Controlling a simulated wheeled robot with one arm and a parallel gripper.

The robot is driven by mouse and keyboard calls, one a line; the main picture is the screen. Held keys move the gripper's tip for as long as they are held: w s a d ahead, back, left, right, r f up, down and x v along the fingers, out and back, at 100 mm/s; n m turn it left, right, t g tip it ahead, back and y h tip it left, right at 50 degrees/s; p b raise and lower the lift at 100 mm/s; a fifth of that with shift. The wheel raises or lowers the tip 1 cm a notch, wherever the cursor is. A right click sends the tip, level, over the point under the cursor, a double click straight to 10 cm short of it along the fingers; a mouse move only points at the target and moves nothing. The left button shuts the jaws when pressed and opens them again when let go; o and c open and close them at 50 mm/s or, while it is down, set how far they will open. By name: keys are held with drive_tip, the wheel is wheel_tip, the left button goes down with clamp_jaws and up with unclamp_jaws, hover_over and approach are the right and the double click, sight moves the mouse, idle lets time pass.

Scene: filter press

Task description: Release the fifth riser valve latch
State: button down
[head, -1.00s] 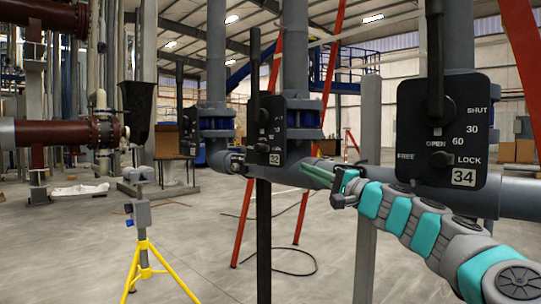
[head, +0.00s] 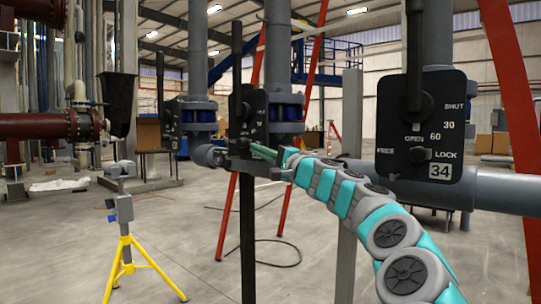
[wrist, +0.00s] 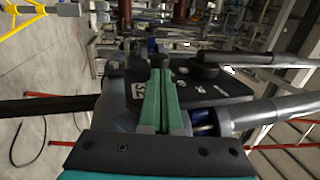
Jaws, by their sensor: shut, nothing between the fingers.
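A dark valve plate (head: 245,111) with a tall black lever is left of centre in the head view. In the wrist view its number (wrist: 138,90) looks like 32, seen sideways. My gripper (head: 258,148) has its green fingers shut and empty at the lower part of this plate. In the wrist view the fingertips (wrist: 160,70) are at a small dark knob (wrist: 159,61), which looks like the latch. I cannot tell whether they touch it, or how it is turned. Which valve is fifth is not marked.
A nearer plate marked 34 (head: 438,110), with a black lever and latch knob (head: 420,154), stands to the right above the grey pipe (head: 510,190). A grey post (head: 349,230), red ladder legs (head: 237,190) and a yellow tripod stand (head: 124,255) are nearby. Open floor lies between.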

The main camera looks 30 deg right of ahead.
sight(244, 146)
drive_tip(key=shift+x, duration=1.2)
drive_tip(key=shift+w+a+p, duration=0.2)
drive_tip(key=shift+w+a, duration=0.1)
drive_tip(key=shift+w, duration=0.5)
drive_tip(key=shift+w+a+p, duration=0.15)
drive_tip(key=shift+w+a, duration=0.1)
drive_tip(key=shift+w, duration=0.5)
drive_tip(key=shift+s, duration=0.1)
drive_tip(key=shift+s+d+f+b, duration=0.15)
drive_tip(key=shift+s+f+b, duration=0.05)
drive_tip(key=shift+s+b, duration=0.15)
drive_tip(key=b+v, duration=0.1)
drive_tip(key=v, duration=1.2)
drive_tip(key=shift+b, duration=0.3)
drive_tip(key=shift+s, duration=0.1)
